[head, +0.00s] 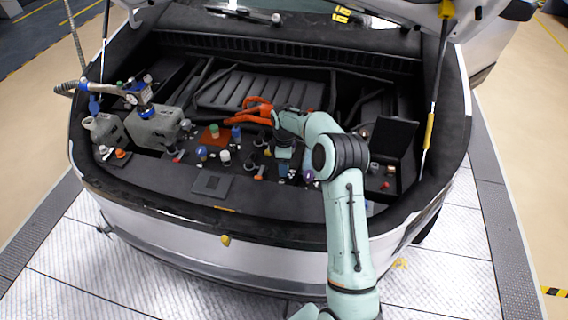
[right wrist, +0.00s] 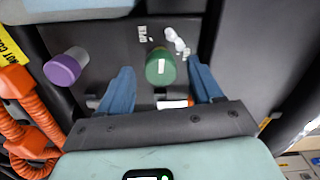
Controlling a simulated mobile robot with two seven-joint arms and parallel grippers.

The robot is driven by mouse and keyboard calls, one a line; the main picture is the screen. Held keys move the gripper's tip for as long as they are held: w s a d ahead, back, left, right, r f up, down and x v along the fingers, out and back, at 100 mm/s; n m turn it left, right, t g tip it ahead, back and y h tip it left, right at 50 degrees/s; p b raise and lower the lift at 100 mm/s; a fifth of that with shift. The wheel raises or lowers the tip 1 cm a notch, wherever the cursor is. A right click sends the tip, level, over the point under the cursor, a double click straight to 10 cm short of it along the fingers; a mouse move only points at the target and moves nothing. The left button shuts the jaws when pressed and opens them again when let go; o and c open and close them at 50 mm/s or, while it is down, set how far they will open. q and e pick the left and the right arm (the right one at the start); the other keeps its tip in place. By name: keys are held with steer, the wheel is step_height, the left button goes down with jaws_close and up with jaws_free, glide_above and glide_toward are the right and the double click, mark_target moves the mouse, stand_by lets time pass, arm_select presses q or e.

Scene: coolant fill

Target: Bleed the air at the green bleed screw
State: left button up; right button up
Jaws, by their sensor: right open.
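The green bleed screw (right wrist: 160,66) shows in the right wrist view as a round green head with a white mark on top. My right gripper (right wrist: 162,76) is open, with one blue finger on each side of the screw. Gaps show between the fingers and the screw, so it is not gripped. In the head view my right gripper (head: 284,172) points down into the engine bay, and I cannot make out the green screw there. My left gripper is not in view.
A purple knob (right wrist: 63,68) stands left of the fingers, near orange corrugated hoses (right wrist: 28,125). In the head view, a filling device (head: 138,93) sits over a grey tank (head: 155,128) at the left. A dark upright panel (head: 396,137) stands right of my arm.

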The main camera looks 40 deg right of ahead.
step_height(320, 180, up, 13)
steer(key=shift+f, duration=0.15)
steer(key=shift+s+f, duration=0.1)
stand_by(0.6)
